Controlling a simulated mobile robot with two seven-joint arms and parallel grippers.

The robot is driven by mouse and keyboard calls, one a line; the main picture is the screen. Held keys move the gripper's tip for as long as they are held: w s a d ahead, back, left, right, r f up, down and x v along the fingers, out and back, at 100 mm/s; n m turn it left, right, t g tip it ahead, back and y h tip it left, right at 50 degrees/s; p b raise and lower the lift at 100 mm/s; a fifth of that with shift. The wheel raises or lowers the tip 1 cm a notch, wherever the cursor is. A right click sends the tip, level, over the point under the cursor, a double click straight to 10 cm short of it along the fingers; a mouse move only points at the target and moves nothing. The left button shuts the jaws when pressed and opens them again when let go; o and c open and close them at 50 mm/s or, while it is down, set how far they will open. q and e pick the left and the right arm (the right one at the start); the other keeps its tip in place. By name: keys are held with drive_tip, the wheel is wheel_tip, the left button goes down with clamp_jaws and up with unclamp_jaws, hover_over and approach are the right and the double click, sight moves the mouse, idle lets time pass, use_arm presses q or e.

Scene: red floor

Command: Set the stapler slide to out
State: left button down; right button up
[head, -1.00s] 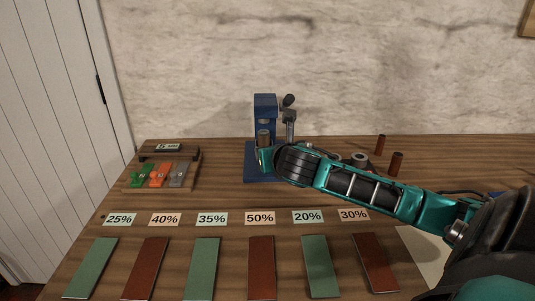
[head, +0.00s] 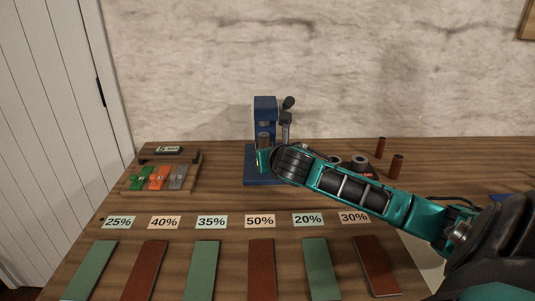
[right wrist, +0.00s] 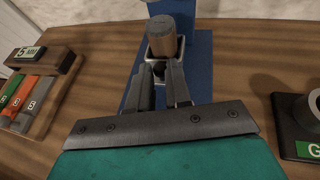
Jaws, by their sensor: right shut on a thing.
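The stapler looks like the blue press (head: 265,105) with a dark-knobbed lever, standing on a blue base at the back middle of the table. In front of its column a square metal holder (right wrist: 162,48) carries an upright brown cylinder (right wrist: 162,30), also seen in the head view (head: 263,138). I take this holder to be the slide. My right gripper (head: 263,158) is low in front of the press. In the right wrist view its dark fingers (right wrist: 165,72) are shut on the near side of the holder; the exact contact is partly hidden. My left gripper is not in view.
A wooden tray (head: 128,190) with green, orange and grey pieces stands at left. Several strips (head: 261,265) lie along the front below percent labels (head: 260,220). Brown cylinders (head: 396,166) and a dark holder with round rings (head: 360,163) are at right, beyond my forearm.

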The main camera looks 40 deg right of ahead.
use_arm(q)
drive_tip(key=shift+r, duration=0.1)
use_arm(e)
clamp_jaws()
